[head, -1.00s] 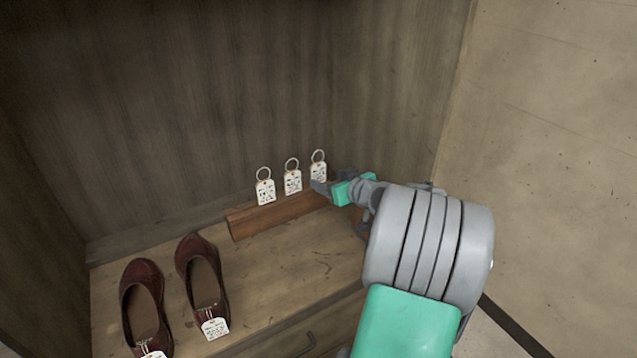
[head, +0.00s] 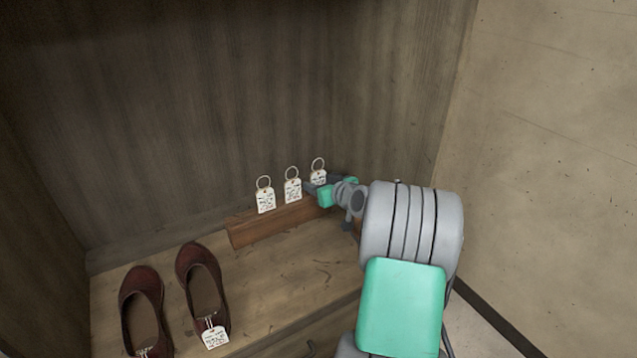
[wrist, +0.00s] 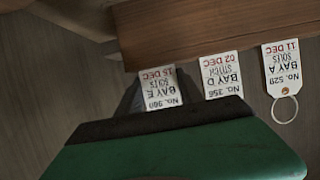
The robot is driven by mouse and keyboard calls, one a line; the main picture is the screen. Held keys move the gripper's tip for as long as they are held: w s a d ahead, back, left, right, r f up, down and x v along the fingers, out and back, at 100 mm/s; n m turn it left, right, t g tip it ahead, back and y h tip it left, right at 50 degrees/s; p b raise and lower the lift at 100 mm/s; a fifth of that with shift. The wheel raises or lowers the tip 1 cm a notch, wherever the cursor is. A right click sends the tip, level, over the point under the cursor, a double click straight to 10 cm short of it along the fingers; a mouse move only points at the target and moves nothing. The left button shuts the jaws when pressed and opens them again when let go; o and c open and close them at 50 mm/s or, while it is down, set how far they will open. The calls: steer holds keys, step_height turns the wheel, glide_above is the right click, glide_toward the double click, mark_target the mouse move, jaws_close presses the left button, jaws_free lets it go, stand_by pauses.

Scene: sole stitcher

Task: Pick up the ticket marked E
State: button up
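Three white tickets with rings stand in a row on a wooden block. The ticket marked E (wrist: 160,88) reads "BAY E" and is leftmost in the wrist view; it appears to be the right-hand ticket (head: 318,177) in the head view. The ticket marked D (wrist: 222,76) is in the middle, and the ticket marked A (wrist: 282,68) is at the other end. My gripper (head: 322,185) is open, its fingers apart around the E ticket.
The wooden block (head: 268,226) lies on a wooden shelf (head: 290,262) inside a dark cabinet. Two dark red shoes, a left one (head: 142,300) and a right one (head: 200,280), stand to the front left with tags. A pale wall (head: 560,150) is on the right.

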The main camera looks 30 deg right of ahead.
steer(key=c, duration=0.8)
